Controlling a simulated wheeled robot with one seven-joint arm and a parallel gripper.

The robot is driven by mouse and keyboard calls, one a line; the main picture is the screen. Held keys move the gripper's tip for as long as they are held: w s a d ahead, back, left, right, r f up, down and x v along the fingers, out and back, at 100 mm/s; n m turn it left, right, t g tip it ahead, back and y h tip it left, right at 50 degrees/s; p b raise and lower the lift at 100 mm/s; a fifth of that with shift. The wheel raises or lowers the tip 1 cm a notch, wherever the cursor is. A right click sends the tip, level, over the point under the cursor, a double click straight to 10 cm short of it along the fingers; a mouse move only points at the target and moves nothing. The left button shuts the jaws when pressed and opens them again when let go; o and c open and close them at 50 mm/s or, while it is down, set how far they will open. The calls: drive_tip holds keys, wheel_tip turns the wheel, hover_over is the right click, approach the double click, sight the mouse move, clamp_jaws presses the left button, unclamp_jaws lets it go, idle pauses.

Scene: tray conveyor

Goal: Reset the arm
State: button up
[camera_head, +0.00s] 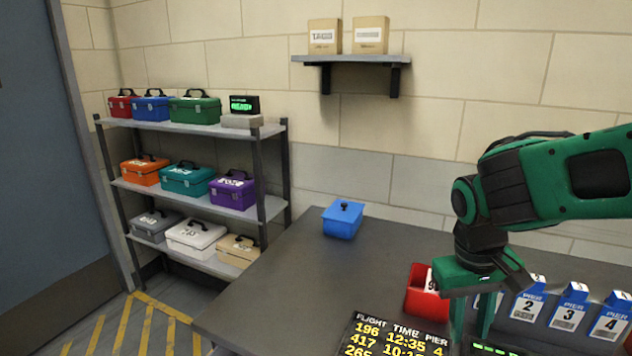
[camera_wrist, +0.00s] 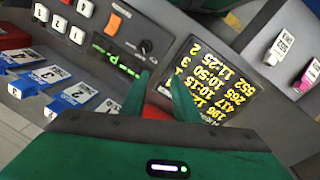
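My green arm reaches in from the right in the head view, with my gripper (camera_head: 472,322) pointing down over the grey table (camera_head: 290,290). In the wrist view, my gripper (camera_wrist: 161,80) shows two green fingers standing apart. Nothing is held between them; a bit of red shows in the gap, beyond the fingers. The fingers are near the flight board (camera_head: 390,338) and a control panel (camera_wrist: 112,45) with a green display, an orange switch and a black knob. I cannot tell exactly how high the fingertips are.
A red bin (camera_head: 415,290) with a numbered tag stands just left of my gripper. Blue numbered pier holders (camera_head: 570,307) line the right. A blue lidded box (camera_head: 343,219) sits at the table's back. A rack (camera_head: 215,190) of toolboxes stands left. The table's left part is clear.

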drive_tip(key=s+d+m+y, duration=0.2)
drive_tip(key=s+d+m, duration=0.4)
drive_tip(key=s+d, duration=0.7)
drive_tip(key=shift+s+d, duration=0.3)
drive_tip(key=shift+d, duration=0.1)
drive_tip(key=shift+s, duration=0.1)
